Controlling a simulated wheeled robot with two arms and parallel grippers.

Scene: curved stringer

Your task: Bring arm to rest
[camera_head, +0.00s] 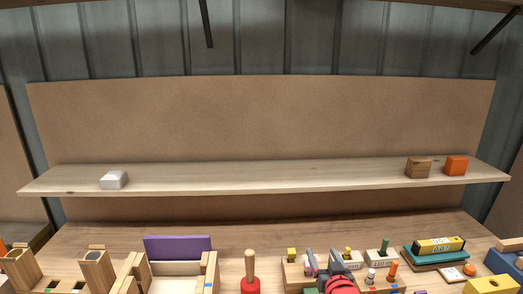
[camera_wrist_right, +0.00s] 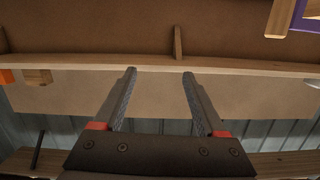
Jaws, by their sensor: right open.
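My right gripper (camera_head: 322,264) shows at the bottom of the head view, low over the workbench and in front of the shelf. In the right wrist view its two fingers (camera_wrist_right: 159,74) are spread apart with nothing between them. My left gripper is not in view. A long wooden shelf (camera_head: 270,178) crosses the head view; its edge also shows in the right wrist view (camera_wrist_right: 230,66).
On the shelf are a white block (camera_head: 114,180) at left, and a brown wooden block (camera_head: 418,168) and an orange block (camera_head: 456,166) at right. The shelf's middle is clear. The workbench (camera_head: 110,225) is crowded with wooden pieces, a purple panel (camera_head: 178,246) and a red-based peg (camera_head: 250,284).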

